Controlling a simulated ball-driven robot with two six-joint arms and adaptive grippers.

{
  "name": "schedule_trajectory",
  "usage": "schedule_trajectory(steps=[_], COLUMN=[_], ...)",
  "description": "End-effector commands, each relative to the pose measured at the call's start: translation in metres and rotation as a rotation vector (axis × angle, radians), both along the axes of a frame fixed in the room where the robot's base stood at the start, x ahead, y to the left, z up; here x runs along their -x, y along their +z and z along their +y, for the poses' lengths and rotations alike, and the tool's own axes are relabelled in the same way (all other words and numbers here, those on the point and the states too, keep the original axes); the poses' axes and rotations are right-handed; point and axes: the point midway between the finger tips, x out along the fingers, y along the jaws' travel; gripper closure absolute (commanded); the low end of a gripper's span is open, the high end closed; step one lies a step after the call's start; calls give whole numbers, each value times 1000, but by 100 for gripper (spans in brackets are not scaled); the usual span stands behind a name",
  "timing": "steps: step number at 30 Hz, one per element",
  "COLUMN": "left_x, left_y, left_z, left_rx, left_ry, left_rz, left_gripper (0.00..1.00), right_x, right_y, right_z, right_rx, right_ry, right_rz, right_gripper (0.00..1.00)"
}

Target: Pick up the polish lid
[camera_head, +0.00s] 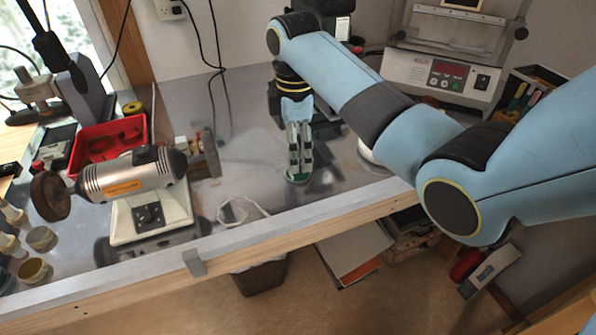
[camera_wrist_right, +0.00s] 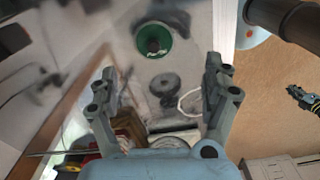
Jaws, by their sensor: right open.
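The polish lid looks to be a round green thing (camera_wrist_right: 153,39) with a darker centre and pale lettering, on the grey bench top in the right wrist view. In the head view only a little green (camera_head: 298,179) shows at my right fingertips, so most of it is hidden. My right gripper (camera_head: 298,168) points down over the bench there. In the wrist view its two fingers (camera_wrist_right: 163,75) are spread apart with nothing held between them, and the green thing lies beyond them, toward the top. My left gripper does not show.
A polishing motor (camera_head: 135,175) on a white base stands left of my right gripper. A red tray (camera_head: 105,140) lies behind it. A white cable loop (camera_head: 242,210) lies near the bench's wooden front edge (camera_head: 250,240). A white machine (camera_head: 440,75) stands at the back right.

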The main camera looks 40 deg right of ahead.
Motion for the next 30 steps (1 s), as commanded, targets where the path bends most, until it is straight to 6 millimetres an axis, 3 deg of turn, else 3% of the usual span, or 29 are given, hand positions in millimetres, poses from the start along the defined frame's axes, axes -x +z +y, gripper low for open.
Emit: schedule_trajectory(steps=[15, 23, 30], left_x=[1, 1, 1], left_y=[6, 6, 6], left_z=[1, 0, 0], left_rx=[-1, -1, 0], left_ry=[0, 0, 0], left_rz=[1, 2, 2], left_gripper=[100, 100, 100], right_x=[-2, -3, -3], right_y=[-61, -65, -65], right_z=[-11, -11, -11], right_rx=[1, 1, 1], right_ry=[-2, -2, -2], right_rz=[0, -2, -2], right_gripper=[17, 17, 46])
